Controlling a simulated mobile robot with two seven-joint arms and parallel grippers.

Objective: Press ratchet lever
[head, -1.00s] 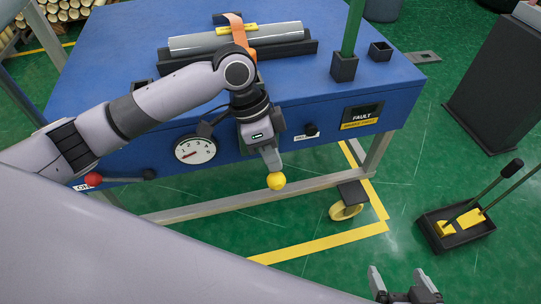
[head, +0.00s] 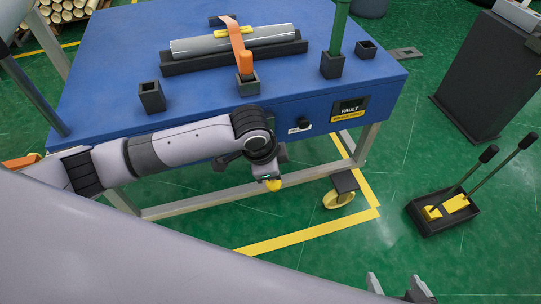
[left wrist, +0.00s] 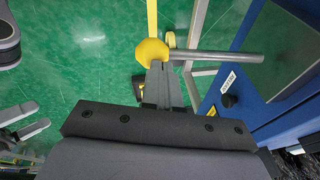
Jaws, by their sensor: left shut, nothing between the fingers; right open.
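A lever with a yellow ball knob (head: 274,184) sticks out below the front of the blue table. In the left wrist view the ball (left wrist: 151,50) ends a grey rod (left wrist: 225,56) running to the blue panel. My left gripper (left wrist: 161,64) is shut with nothing between its fingers. Its tips overlap the lower edge of the ball; whether they touch cannot be told. In the head view my left arm hides the rod and most of the fingers. My right gripper (head: 397,284) is open and empty at the bottom edge, away from the lever.
On the blue table (head: 110,70) a grey wrapped roll (head: 205,47) lies in a black cradle under an orange strap (head: 237,40). A FAULT panel (head: 349,109) is on the front. Two levers stand in a black box (head: 430,229) on the right. Green floor lies between.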

